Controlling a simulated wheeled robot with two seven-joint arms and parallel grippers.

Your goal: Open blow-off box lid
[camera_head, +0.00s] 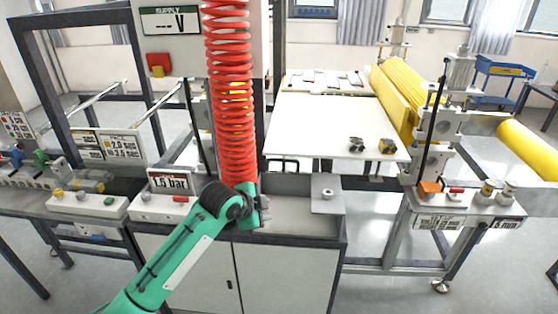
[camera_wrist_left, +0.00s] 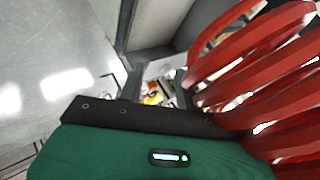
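A grey box (camera_head: 290,222) stands at the middle of the head view, on a white-fronted cabinet. Its top shows a recessed grey area and, at the right, a light grey plate (camera_head: 326,207) with a small round knob; I cannot tell for certain which part is the lid. My left gripper (camera_head: 262,210) is over the left part of the box, beside the lower end of a red coiled hose (camera_head: 230,100). The hose also fills the right of the left wrist view (camera_wrist_left: 250,60). My right gripper is out of view.
A white table (camera_head: 320,125) and yellow rollers (camera_head: 395,100) stand behind and right. A "1.5 bar" sign (camera_head: 170,182) stands left of the box. A control box with an orange button (camera_head: 429,187) is at the right. The hose hangs close to my left arm.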

